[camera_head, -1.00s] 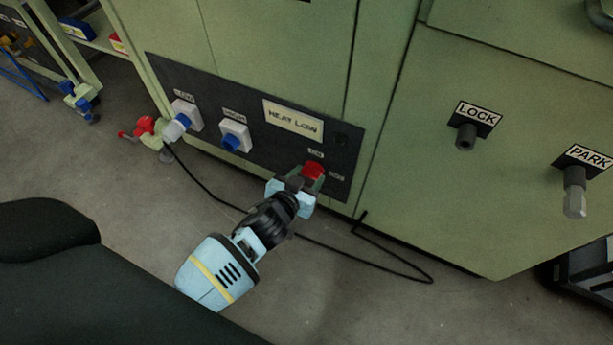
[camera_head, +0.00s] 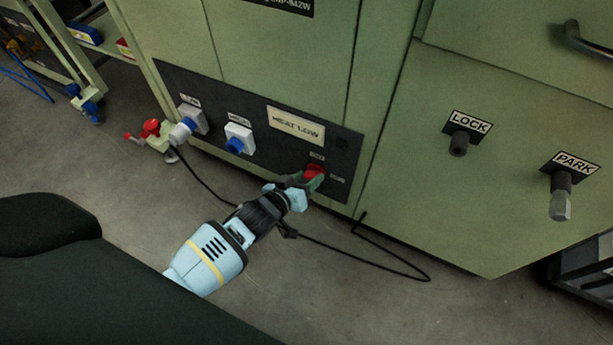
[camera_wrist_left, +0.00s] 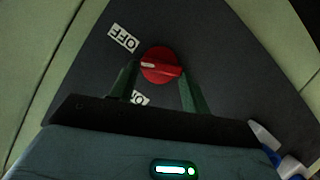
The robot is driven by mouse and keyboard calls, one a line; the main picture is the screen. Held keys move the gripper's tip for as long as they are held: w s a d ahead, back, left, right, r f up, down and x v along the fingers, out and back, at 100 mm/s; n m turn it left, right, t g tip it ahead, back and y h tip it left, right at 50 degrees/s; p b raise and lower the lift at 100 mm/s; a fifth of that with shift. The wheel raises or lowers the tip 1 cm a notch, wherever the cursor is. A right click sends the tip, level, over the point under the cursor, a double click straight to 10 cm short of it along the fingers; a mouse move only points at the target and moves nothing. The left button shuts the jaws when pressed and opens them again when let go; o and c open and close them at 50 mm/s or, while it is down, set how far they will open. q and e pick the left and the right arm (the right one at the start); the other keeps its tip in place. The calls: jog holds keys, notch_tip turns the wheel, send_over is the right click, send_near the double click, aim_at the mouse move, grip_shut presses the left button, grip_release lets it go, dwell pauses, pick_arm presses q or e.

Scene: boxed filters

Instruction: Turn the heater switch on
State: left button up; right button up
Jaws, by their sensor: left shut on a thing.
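The red rotary switch (camera_head: 315,173) sits low on the right of the dark control panel. In the left wrist view the red knob (camera_wrist_left: 160,66) is round with a raised grip bar, and a white mark on the bar lies toward the picture's left. An OFF label (camera_wrist_left: 123,38) is at its upper left, and a partly hidden label (camera_wrist_left: 138,98), seemingly ON, is below it. My left gripper (camera_head: 308,181) reaches the switch from the lower left. Its green fingers (camera_wrist_left: 160,80) are on both sides of the knob, shut on it. The right gripper is not in view.
LOCK (camera_head: 459,143) and PARK (camera_head: 562,196) knobs stick out at the right. A black cable (camera_head: 340,250) lies on the floor, with clear floor around it.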

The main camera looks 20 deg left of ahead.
pick_arm(q)
jog(key=shift+a+f+n+h, duration=0.15)
jog(key=shift+n+h, duration=0.25)
jog(key=shift+n, duration=0.3)
jog(key=shift+a+f+n+h+b, duration=0.1)
jog(key=shift+f+n+h+b, duration=0.1)
jog(key=shift+n+h+b, duration=0.3)
jog(key=n+b, duration=0.1)
jog(key=n+t+h+b, duration=0.1)
jog(key=n+b, duration=0.1)
jog(key=b, duration=0.1)
jog(key=shift+a+f+n+h, duration=0.15)
jog(key=shift+f+n+h, duration=0.15)
jog(key=shift+n, duration=0.1)
jog(key=shift+n+t+h+b, duration=0.3)
jog(key=shift+n+t+b, duration=0.3)
jog(key=shift+n, duration=0.3)
jog(key=shift+f+n, duration=0.1)
jog(key=shift+n, duration=0.8)
jog(key=shift+t+h, duration=0.3)
jog(key=shift+n, duration=0.3)
